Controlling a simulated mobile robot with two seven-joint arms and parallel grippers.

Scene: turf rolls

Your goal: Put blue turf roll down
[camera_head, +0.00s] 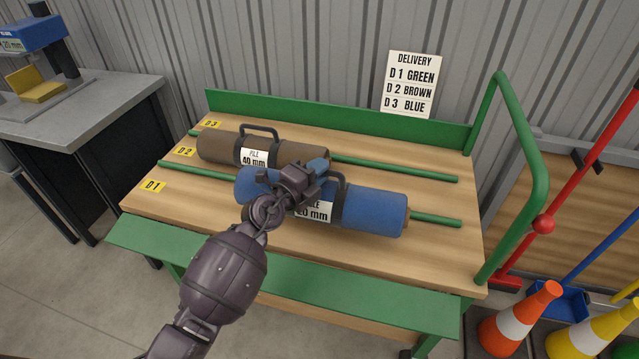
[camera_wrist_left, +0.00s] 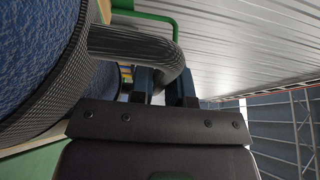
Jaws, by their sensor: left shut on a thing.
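The blue turf roll (camera_head: 370,209) has a dark carry handle and a white label partly hidden by my gripper. My left gripper (camera_head: 312,182) is shut on that handle at the roll's upper middle. In the left wrist view the handle (camera_wrist_left: 135,45) passes between the fingers (camera_wrist_left: 163,85), with the blue roll (camera_wrist_left: 30,45) at left. The roll lies roughly along the lanes, over the front part of the cart (camera_head: 440,255), covering part of the rail between D1 and D2. I cannot tell whether it touches the deck. My right gripper is not in view.
A brown turf roll (camera_head: 220,146) labelled 40 mm lies in lane D2, close behind the blue roll. The back lane D3 (camera_head: 211,124) looks empty. The delivery sign (camera_head: 410,84) reads D1 green, D2 brown, D3 blue. A green hoop handle (camera_head: 520,150) bounds the cart's right end.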

